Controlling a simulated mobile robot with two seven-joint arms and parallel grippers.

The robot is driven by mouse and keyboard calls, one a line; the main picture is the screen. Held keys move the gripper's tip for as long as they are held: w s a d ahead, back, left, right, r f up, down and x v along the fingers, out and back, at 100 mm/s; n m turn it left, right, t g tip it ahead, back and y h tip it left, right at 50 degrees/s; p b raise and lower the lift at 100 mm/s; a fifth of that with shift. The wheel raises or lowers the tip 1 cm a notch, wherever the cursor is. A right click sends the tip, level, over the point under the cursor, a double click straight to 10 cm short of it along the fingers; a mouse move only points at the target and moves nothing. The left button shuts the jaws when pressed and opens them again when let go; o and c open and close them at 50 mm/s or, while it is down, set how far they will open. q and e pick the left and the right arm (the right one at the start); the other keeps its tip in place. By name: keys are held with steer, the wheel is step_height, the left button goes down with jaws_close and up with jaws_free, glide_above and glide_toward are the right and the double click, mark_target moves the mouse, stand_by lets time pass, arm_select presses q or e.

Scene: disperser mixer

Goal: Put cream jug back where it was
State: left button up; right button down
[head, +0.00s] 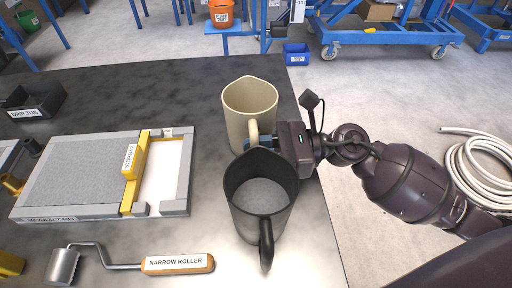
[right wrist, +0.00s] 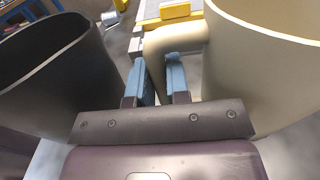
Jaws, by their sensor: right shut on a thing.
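The cream jug (head: 250,96) stands upright near the right edge of the dark table, behind the dark grey jug (head: 262,196). Its handle faces the front. My right gripper (head: 259,142) comes in from the right and is shut on the cream jug's handle; its blue fingers sit between the two jugs. In the right wrist view the cream jug (right wrist: 275,65) fills the right side, with its handle (right wrist: 172,40) at the blue fingers (right wrist: 162,78). I cannot tell whether the cream jug's base touches the table. My left gripper is not in view.
The dark jug, close in front of the gripper, also shows at left in the wrist view (right wrist: 45,75). The mould tray (head: 75,212) with a yellow stop bar (head: 131,172), a narrow roller (head: 178,264) and a drip tub (head: 32,104) lie left. The table between tray and jugs is clear.

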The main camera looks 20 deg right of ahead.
steer(key=c, duration=1.1)
jaws_free()
steer(key=shift+r, duration=0.15)
steer(key=shift+d, duration=0.2)
steer(key=v, duration=1.1)
steer(key=shift+s+a+r, duration=0.1)
steer(key=shift+s+d, duration=0.1)
steer(key=shift+d, duration=0.25)
